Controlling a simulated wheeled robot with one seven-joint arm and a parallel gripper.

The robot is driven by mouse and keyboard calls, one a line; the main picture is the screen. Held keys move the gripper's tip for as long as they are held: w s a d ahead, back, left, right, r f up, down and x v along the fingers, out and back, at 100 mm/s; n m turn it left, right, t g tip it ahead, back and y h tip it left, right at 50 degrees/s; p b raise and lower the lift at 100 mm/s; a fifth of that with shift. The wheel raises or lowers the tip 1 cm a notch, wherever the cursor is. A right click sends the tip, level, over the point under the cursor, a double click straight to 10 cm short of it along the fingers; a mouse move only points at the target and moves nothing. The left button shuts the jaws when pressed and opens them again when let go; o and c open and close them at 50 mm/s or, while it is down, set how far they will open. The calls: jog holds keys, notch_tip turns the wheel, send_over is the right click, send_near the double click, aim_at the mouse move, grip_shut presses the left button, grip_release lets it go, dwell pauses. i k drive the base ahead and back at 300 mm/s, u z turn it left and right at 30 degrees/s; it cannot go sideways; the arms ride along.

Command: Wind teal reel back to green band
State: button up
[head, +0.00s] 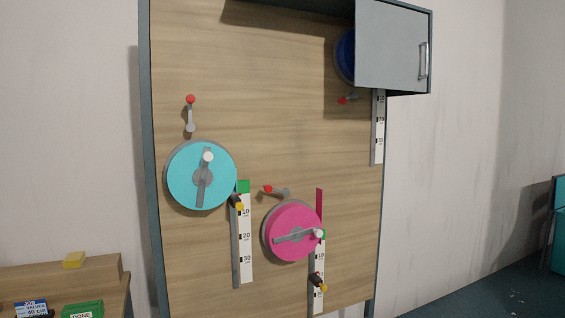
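The teal reel (182,178) is mounted on the left of the upright wooden board. Its grey crank arm points up, with a white knob (208,156) near the reel's upper edge. A green band (243,186) tops the white numbered scale (246,235) right of the reel. A black and yellow piece (237,202) sits at the scale's left side, just below the green band. A grey lever with a red knob (191,100) stands upright above the reel. My gripper is not in view.
A pink reel (283,219) with its own crank, red-knobbed lever (268,189) and scale (320,262) is lower right. A grey cabinet door (392,45) partly covers a blue reel (345,58) at top right. A wooden bench (100,272) stands at lower left.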

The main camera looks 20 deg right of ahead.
aim_at(199, 174)
jog(key=z, duration=0.4)
jog(key=k, duration=0.2)
jog(key=u, duration=1.25)
jog(key=i, duration=0.7)
jog(key=u, duration=0.3)
